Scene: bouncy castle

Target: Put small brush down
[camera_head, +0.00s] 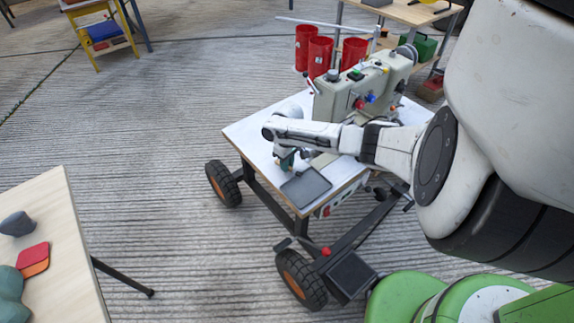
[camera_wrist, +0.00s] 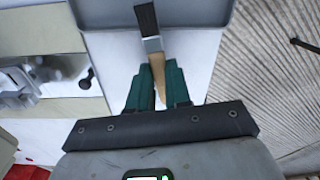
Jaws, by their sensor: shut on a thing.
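The small brush (camera_wrist: 152,44) has dark bristles, a metal band and a light wooden handle. In the wrist view my gripper (camera_wrist: 158,78) has its teal fingers shut on the wooden handle, with the bristles pointing away from the gripper. The bristle end overlaps the edge of a grey tray (camera_wrist: 200,14) in that view; I cannot tell whether it touches. In the head view my gripper (camera_head: 287,160) is low over the white table top, just behind the dark grey tray (camera_head: 306,187). The brush is hardly visible there.
A beige sewing machine (camera_head: 350,92) stands on the wheeled white table (camera_head: 252,133) behind my gripper, close to my arm. Several red cylinders (camera_head: 320,56) stand at the back. A wooden table (camera_head: 60,225) is at the lower left.

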